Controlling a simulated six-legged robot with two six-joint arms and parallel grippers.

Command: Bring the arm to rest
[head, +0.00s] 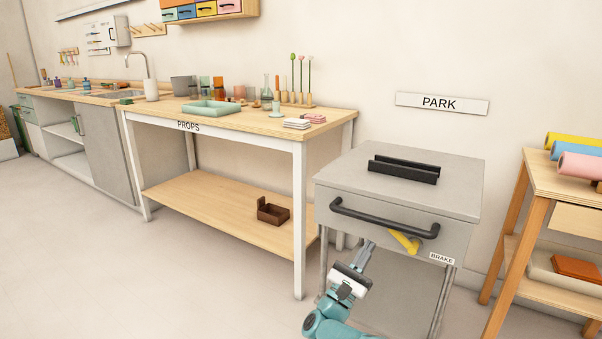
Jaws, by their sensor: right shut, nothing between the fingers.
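My right gripper (367,250) shows at the lower middle, at the end of my teal and white arm. Its fingers are together with nothing between them. It is in front of the grey cart (330,205), just left of the yellow brake lever (404,242) and below the black handle (384,218). I cannot tell whether the fingertips touch the lever. My left gripper is not in this view.
A PARK sign (441,103) hangs above the cart. The props table (160,122) stands left, with a brown caddy (273,211) on its lower shelf. A wooden rack (530,185) with coloured rolls stands right. The floor at left (80,240) is clear.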

